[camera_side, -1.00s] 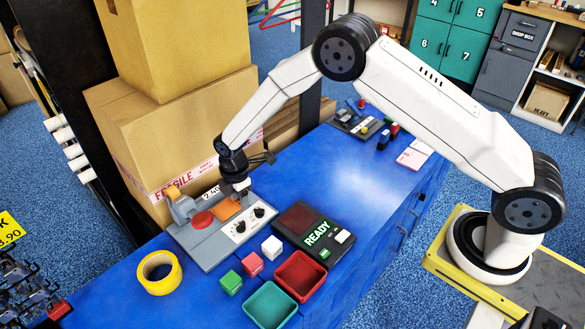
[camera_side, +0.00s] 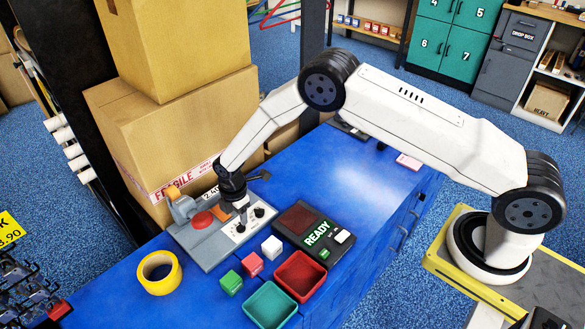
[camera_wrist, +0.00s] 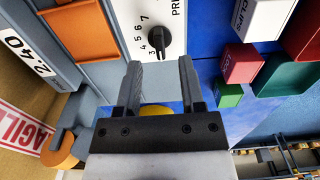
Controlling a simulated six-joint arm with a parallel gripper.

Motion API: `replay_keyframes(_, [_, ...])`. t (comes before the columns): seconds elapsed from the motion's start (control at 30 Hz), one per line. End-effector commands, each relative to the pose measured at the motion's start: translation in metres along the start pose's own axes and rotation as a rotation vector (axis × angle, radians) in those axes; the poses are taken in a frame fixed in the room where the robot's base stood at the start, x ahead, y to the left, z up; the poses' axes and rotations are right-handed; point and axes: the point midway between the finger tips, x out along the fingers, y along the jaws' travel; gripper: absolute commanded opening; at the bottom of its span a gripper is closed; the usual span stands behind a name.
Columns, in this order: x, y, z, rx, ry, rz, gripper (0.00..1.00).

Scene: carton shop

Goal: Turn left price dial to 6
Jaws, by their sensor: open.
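The price panel (camera_side: 232,238) is a white plate on a grey machine. It has two black dials: the left price dial (camera_side: 240,228) and the right dial (camera_side: 260,212). In the wrist view, one black dial (camera_wrist: 160,38), seemingly the left one, stands beside printed numbers 3 to 7. Its exact setting is hard to read. My gripper (camera_wrist: 160,65) is open and empty, its fingertips spread either side of the line to this dial, short of it in the picture. In the side view my gripper (camera_side: 241,212) hangs just above the panel and partly covers it.
A red button (camera_side: 203,220) and an orange pad (camera_wrist: 78,32) sit on the machine. A dark READY unit (camera_side: 315,232), small cubes, a red tray (camera_side: 300,277) and a green tray (camera_side: 270,306) stand nearby. Yellow tape (camera_side: 146,271) and stacked cartons (camera_side: 170,125) flank the machine.

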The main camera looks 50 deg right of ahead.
Motion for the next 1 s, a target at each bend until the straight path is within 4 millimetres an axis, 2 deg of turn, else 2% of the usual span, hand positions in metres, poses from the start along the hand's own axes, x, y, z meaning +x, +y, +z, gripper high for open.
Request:
replay_keyframes(0.1, [0.014, 0.0, 0.0, 0.0, 0.0, 0.0, 0.5])
replay_keyframes(0.3, [0.029, 0.0, 0.0, 0.0, 0.0, 0.0, 0.5])
replay_keyframes(0.73, [0.034, 0.0, 0.0, 0.0, 0.001, 0.001, 0.5])
replay_keyframes(0.8, [0.034, 0.0, 0.0, 0.0, 0.0, 0.001, 0.28])
replay_keyframes(0.9, [0.034, 0.0, 0.0, 0.0, 0.0, 0.001, 0.0])
replay_keyframes(1.0, [0.034, 0.0, 0.0, 0.0, 0.0, 0.001, 0.0])
